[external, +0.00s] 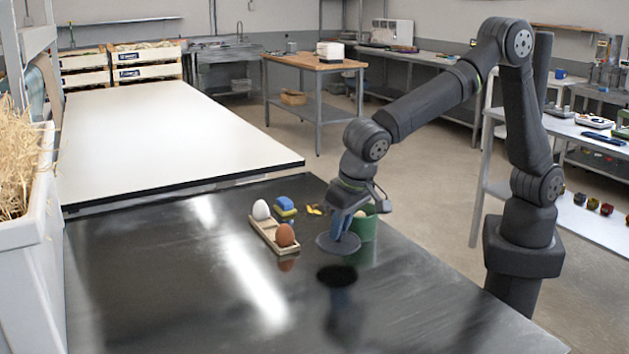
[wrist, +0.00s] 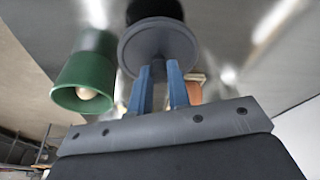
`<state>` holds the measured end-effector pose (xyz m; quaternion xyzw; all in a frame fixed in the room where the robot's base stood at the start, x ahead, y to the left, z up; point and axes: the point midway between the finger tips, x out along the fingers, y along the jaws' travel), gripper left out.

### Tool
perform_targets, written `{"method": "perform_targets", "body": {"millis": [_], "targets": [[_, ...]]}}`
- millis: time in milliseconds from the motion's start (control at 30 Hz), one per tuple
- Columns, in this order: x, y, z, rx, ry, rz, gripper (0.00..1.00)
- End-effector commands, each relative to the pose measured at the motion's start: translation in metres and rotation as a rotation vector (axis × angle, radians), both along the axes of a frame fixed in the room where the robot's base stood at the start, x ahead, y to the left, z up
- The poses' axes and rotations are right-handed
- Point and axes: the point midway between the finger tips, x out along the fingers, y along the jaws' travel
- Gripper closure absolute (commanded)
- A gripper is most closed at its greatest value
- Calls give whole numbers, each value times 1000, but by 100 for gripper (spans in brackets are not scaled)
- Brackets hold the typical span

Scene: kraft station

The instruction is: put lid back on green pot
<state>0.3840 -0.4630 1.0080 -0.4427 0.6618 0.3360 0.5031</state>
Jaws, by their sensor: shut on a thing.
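My gripper (external: 342,232) has blue fingers and is shut on the dark grey round lid (external: 326,244). The lid is held above the black table, in front of and slightly left of the green pot (external: 368,228). In the wrist view, the lid (wrist: 158,45) lies beyond the blue fingertips (wrist: 160,68), and the open green pot (wrist: 88,62) stands apart to its left. A pale rounded thing (wrist: 86,93) sits inside the pot. In the external view, my gripper partly hides the pot.
A wooden holder (external: 268,236) with a white egg (external: 261,210) and a brown egg (external: 285,235) stands left of the lid. A blue and yellow block (external: 285,206) and a small yellow thing (external: 314,210) lie behind. The table's front left is clear.

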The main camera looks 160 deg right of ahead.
Motion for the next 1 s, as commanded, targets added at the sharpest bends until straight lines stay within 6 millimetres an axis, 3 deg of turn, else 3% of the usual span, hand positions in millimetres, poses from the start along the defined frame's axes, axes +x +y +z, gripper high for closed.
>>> {"method": "perform_targets", "body": {"millis": [100, 333, 733, 1000], "targets": [[1, 0, 26, -2, -3, 0, 100], [-8, 0, 59, 1, -3, 17, 100], [-102, 13, 92, 8, -5, 290, 100], [-129, 22, 95, 2, 1, 389, 100]]}}
